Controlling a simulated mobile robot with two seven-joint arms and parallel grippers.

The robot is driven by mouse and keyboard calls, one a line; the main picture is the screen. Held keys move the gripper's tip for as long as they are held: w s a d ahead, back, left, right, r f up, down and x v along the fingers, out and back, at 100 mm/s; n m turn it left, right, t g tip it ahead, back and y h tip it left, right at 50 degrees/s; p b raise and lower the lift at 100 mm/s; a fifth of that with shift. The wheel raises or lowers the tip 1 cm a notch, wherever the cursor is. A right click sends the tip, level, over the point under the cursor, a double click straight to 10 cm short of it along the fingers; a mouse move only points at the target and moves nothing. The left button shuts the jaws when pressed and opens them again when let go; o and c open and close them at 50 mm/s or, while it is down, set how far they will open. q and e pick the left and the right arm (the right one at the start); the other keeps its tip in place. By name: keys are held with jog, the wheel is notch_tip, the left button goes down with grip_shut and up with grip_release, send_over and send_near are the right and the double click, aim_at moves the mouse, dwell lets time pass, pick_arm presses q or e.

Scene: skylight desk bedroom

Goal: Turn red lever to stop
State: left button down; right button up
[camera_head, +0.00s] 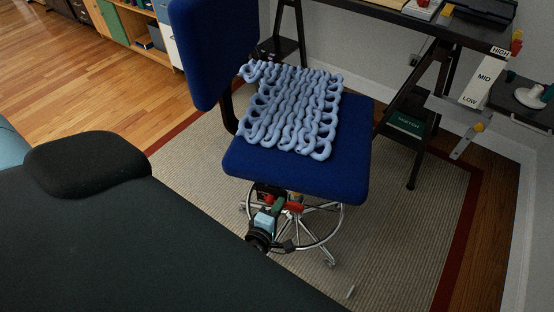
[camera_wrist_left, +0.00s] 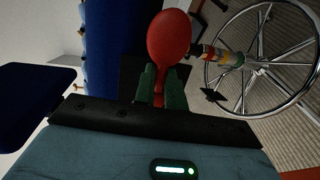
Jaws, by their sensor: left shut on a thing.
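The red lever shows in the left wrist view as a rounded red paddle (camera_wrist_left: 170,38) on a thin red stem. The two green fingers of my left gripper (camera_wrist_left: 161,80) stand on either side of the stem and are shut on it, just short of the paddle. In the head view, my left gripper (camera_head: 279,208) is under the front of the blue chair seat (camera_head: 300,178), and part of the red lever (camera_head: 295,207) shows beside its fingers. The seat hides the lever's root. My right gripper is in neither view.
A pale blue chunky knit pad (camera_head: 293,108) lies on the seat. Below are the chair's column with coloured bands (camera_wrist_left: 222,55), a chrome foot ring (camera_wrist_left: 207,77) and a base on a beige rug (camera_head: 410,215). A dark desk (camera_head: 440,33) stands behind at the right.

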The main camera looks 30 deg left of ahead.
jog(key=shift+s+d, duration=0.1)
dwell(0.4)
pick_arm(q)
jog(key=c, duration=1.5)
grip_release()
jog(key=shift+o, duration=0.2)
jog(key=shift+s, duration=0.1)
jog(key=v, duration=0.7)
jog(key=shift+s+d, duration=0.15)
jog(key=shift+s, duration=0.2)
